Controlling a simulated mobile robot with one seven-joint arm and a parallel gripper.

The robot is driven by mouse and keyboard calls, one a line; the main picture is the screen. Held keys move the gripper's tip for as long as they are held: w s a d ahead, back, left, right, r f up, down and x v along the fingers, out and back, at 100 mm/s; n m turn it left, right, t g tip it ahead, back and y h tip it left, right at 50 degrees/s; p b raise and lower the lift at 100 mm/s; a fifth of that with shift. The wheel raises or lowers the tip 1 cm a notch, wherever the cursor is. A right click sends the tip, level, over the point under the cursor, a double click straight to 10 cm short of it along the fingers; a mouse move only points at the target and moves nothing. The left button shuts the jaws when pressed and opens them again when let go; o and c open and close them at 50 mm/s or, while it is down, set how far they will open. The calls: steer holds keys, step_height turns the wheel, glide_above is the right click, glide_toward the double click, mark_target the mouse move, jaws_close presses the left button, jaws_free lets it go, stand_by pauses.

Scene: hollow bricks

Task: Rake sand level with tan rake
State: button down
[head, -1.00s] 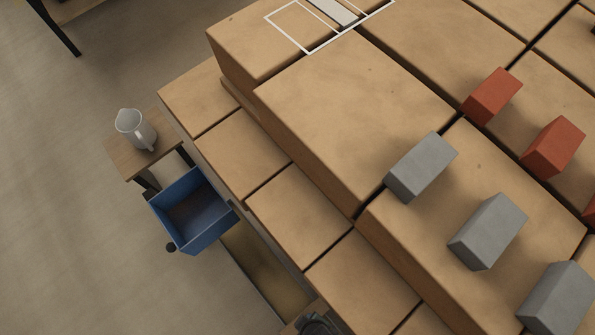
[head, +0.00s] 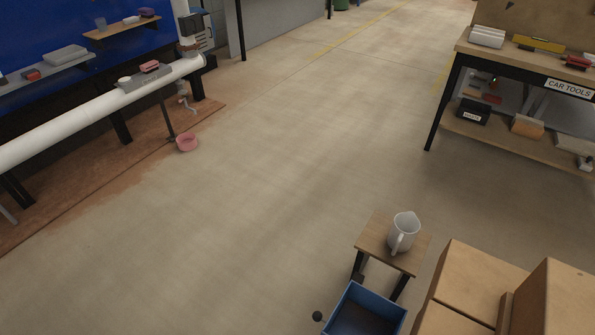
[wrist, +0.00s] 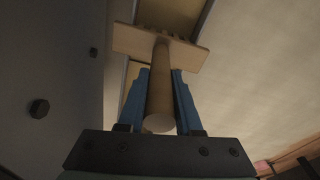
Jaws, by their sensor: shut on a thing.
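The tan rake shows in the wrist view, with its round handle (wrist: 161,85) running away from me to a wide toothed head (wrist: 150,46). My gripper (wrist: 161,76) is shut on the handle, one blue finger on each side. Beyond the rake head is a tan strip between straight edges (wrist: 182,15), which looks like the sand in its trough. Whether the teeth touch it I cannot tell. The head view shows neither my gripper, the rake nor the sand now.
In the head view, a blue open bin (head: 364,312) stands at the bottom beside a small stool (head: 376,238) bearing a white pitcher (head: 403,232). A tool bench (head: 470,48) stands at upper right. The middle floor is clear.

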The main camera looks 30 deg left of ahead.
steer(key=s, duration=1.2)
steer(key=shift+b, duration=0.45)
steer(key=s+b, duration=0.3)
steer(key=s, duration=0.9)
steer(key=shift+s+b, duration=0.2)
steer(key=shift+b, duration=0.1)
steer(key=s+b, duration=0.5)
steer(key=s, duration=0.6)
steer(key=shift+s, duration=0.4)
